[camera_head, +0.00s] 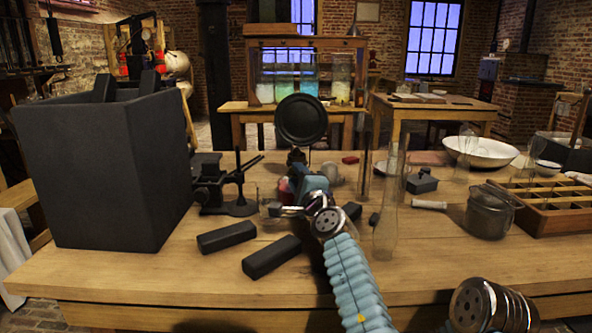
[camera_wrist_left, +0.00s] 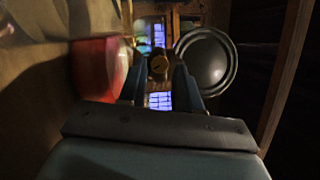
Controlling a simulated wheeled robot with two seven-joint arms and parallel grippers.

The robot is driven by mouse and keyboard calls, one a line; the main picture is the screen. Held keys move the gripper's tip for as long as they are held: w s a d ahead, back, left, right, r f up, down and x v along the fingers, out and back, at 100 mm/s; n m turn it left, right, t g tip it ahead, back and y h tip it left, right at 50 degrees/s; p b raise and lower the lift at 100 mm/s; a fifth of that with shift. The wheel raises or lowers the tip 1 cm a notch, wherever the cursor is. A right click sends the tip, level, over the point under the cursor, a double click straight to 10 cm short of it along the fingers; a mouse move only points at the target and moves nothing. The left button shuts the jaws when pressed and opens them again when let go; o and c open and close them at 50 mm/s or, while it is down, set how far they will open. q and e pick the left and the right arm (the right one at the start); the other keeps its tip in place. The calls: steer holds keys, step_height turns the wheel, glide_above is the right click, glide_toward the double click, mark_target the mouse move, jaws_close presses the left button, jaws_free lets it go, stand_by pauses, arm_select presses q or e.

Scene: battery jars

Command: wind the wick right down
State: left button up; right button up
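The lamp stands near the middle of the table, largely hidden behind my left gripper in the head view. Its round dark reflector (camera_head: 300,119) rises above the gripper, and the reflector also shows in the wrist view (camera_wrist_left: 206,62). The lamp's red body (camera_wrist_left: 97,68) is at the left of the wrist view. A small brass wick knob (camera_wrist_left: 158,67) lies in line between the two fingertips of my left gripper (camera_wrist_left: 159,75). I cannot tell whether the fingers touch it. The wick itself is not visible. My right gripper is out of view.
Dark blocks (camera_head: 226,237) and (camera_head: 271,257) lie in front of the lamp. A large black box (camera_head: 105,170) stands at left, beside a black stand (camera_head: 240,205). A tall glass chimney (camera_head: 388,215) stands close right. A pot (camera_head: 489,213) and wooden rack (camera_head: 545,222) are farther right.

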arm_select(q)
steer(key=shift+x, duration=0.75)
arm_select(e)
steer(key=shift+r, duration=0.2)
arm_select(q)
jaws_close()
